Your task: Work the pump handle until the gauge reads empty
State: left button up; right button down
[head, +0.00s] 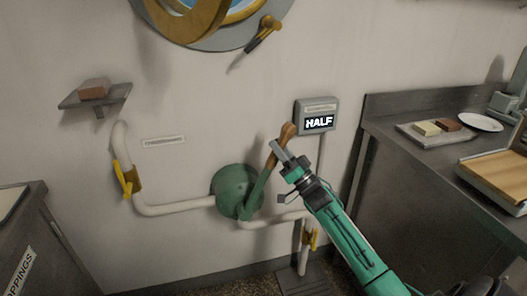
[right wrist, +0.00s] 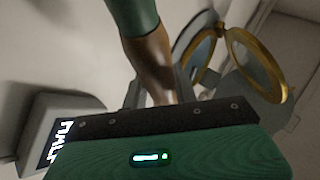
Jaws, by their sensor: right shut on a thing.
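The green pump (head: 236,190) is mounted on the wall, with white pipes running from it. Its handle slants up to the right and ends in a brown wooden grip (head: 286,134). My right gripper (head: 277,147) is shut on the grip. In the right wrist view the wooden grip (right wrist: 152,62) runs down between the fingers, and my gripper's dark edge hides its end. The gauge (head: 318,118) on the wall, just right of the grip, reads HALF. It also shows in the right wrist view (right wrist: 42,125). My left gripper is not in view.
Yellow valve levers sit on the pipes at left (head: 125,180) and lower right (head: 310,236). A small shelf (head: 112,97) holds a brown block. A brass porthole (head: 190,18) is above. A steel counter (head: 385,108) stands at right, and another counter at lower left.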

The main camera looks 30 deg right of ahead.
jog(key=shift+s+d+f+m+t+h, duration=0.15)
jog(key=shift+d+f+m+t+h, duration=0.15)
jog(key=shift+d+f+m+h, duration=0.15)
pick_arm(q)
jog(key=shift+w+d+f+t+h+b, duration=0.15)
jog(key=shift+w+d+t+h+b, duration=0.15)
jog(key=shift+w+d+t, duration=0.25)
pick_arm(e)
jog(key=shift+s+d+f+m+t+h, duration=0.2)
jog(key=shift+d+m+t+h, duration=0.15)
jog(key=shift+d+m, duration=0.3)
jog(key=c, duration=1.3)
grip_release()
jog(key=shift+o, duration=1)
jog(key=shift+d, duration=0.15)
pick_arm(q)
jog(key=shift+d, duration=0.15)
